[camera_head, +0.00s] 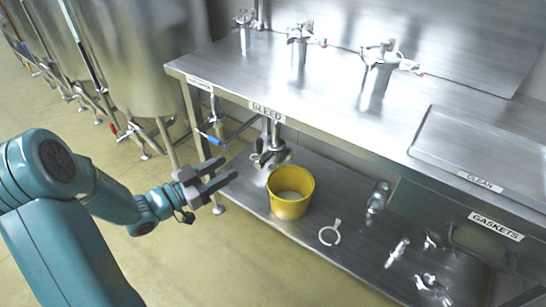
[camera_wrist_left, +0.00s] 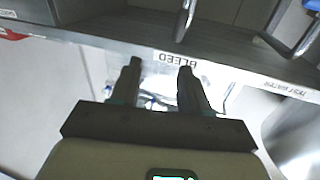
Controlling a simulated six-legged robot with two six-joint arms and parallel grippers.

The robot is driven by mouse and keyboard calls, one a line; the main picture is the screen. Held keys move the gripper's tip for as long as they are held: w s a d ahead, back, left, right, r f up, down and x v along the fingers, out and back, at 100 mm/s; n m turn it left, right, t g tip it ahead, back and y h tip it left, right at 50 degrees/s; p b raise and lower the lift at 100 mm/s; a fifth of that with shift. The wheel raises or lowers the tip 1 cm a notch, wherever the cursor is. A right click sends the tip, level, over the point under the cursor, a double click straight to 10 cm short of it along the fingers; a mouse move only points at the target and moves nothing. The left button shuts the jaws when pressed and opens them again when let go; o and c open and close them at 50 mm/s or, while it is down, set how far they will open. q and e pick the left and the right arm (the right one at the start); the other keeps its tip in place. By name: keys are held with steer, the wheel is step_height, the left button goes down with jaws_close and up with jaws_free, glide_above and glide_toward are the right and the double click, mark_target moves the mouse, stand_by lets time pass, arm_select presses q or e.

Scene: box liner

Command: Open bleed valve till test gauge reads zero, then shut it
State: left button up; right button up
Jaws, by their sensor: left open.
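The BLEED label (camera_head: 267,111) is on the bench's front edge. Below it hang metal pipe and valve fittings (camera_head: 272,148) over a yellow bucket (camera_head: 290,207). Left of them, a blue-handled lever (camera_head: 210,138) shows under the bench. I cannot make out a gauge face or reading. My left gripper (camera_head: 232,170) is open and empty, in front of the bench, left of the bucket in the picture and apart from the fittings. In the left wrist view the open fingers (camera_wrist_left: 160,70) point toward the upside-down BLEED label (camera_wrist_left: 175,57); small parts between them are too blurred to name.
A steel bench (camera_head: 300,85) carries several tap-like fittings. A lower shelf (camera_head: 255,203) holds the bucket, a white ring-shaped tool (camera_head: 330,234) and metal fittings (camera_head: 398,252). A GASKETS drawer (camera_head: 450,225) is at right. Steel tanks (camera_head: 135,50) stand left. The front floor is clear.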

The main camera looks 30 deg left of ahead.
mark_target(260, 154)
arm_select(q)
steer(key=shift+n+y, duration=0.3)
steer(key=shift+y, duration=0.2)
steer(key=x, duration=0.4)
steer(key=a+f+b+x, duration=0.1)
steer(key=x, duration=0.4)
steer(key=a+b+x, duration=0.1)
steer(key=x, duration=0.4)
steer(key=shift+w+a+f, duration=0.1)
steer(key=shift+w+f, duration=0.15)
steer(key=shift+w, duration=0.2)
jaws_close()
arm_select(e)
steer(key=x, duration=0.3)
steer(key=shift+s+d, duration=0.2)
steer(key=shift+d, duration=0.05)
